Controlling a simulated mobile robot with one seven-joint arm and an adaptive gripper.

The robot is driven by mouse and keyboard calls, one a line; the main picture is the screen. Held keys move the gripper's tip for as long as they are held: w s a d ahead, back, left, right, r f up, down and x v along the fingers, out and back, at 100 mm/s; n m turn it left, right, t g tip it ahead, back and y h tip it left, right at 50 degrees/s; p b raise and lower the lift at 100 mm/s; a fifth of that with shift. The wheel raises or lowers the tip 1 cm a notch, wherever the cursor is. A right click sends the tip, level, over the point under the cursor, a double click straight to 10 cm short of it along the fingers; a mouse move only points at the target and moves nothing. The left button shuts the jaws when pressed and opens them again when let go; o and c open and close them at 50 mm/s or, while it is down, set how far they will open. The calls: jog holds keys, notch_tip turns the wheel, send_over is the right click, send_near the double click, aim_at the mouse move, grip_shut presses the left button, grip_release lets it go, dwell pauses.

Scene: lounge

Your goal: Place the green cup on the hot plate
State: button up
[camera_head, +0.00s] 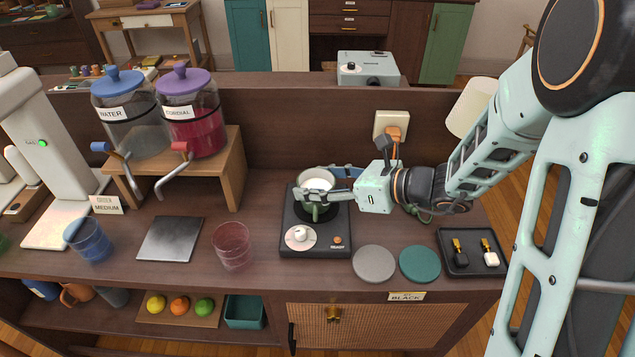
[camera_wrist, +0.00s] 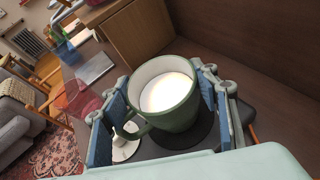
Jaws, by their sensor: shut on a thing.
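The green cup (camera_wrist: 172,121) has a white inside and holds a white liquid. My gripper (camera_head: 318,190) is shut on it, with one blue-padded finger on each side in the wrist view. The cup is upright. It also shows in the head view (camera_head: 315,212), partly covered by my fingers. The black hot plate (camera_head: 290,243) lies directly under the cup, with a white knob at its front. The cup is over the round burner; I cannot tell whether its base touches it.
A clear pink cup (camera_head: 232,246) and a grey slab (camera_head: 170,239) are left of the hot plate. A grey coaster (camera_head: 374,263), a green coaster (camera_head: 420,264) and a black tray (camera_head: 456,263) are to the right. A wooden stand (camera_head: 234,167) holds two drink dispensers behind left.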

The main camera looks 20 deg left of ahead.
jog(key=o, duration=1.5)
jog(key=shift+f, duration=0.1)
jog(key=shift+r, duration=0.2)
jog(key=p+v, duration=0.1)
jog(key=v, duration=1.1)
